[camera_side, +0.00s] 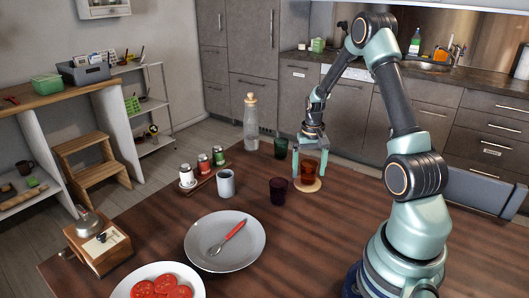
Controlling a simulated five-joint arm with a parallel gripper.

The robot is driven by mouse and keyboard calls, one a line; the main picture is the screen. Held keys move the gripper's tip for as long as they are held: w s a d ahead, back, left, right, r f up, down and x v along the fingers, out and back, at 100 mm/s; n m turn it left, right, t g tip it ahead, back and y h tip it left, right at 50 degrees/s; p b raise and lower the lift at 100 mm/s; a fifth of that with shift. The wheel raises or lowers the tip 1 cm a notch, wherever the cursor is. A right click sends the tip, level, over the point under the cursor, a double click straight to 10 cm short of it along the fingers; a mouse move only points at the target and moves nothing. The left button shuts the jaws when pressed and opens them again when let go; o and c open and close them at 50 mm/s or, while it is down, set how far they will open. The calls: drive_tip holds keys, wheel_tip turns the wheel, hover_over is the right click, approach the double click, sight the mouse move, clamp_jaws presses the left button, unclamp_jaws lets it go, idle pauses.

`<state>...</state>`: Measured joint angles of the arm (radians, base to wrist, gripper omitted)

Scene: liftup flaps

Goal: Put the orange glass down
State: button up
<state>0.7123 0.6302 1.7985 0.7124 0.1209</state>
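The orange glass (308,170) is upright at the far end of the wooden table, over a round tan coaster (307,186). Whether its base touches the coaster is hard to see. My gripper (310,164) points down from above, with one finger on each side of the glass. The picture is too small to show whether the fingers press on the glass or stand slightly apart from it.
A dark purple glass (278,190) and a green glass (280,147) stand close by on the left. Table right of the coaster is clear.

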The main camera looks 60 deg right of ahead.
wheel_tip(320, 180, up, 12)
drive_tip(key=w+a+r+n+t+h, duration=0.1)
drive_tip(key=a+r+n, duration=0.1)
drive_tip(key=a+r, duration=0.35)
drive_tip(key=w+a+r+n+t, duration=0.1)
drive_tip(key=a+r+n, duration=0.1)
drive_tip(key=a, duration=0.7)
drive_tip(key=s+a+r+n+t+y, duration=0.1)
drive_tip(key=s+a+n, duration=0.4)
drive_tip(key=a, duration=0.8)
drive_tip(key=r+t, duration=0.1)
drive_tip(key=t, duration=0.1)
drive_tip(key=shift+s+a+r+n+t, duration=0.15)
drive_tip(key=shift+s+a+n+t, duration=0.15)
drive_tip(key=shift+s, duration=0.1)
drive_tip(key=shift+d, duration=0.1)
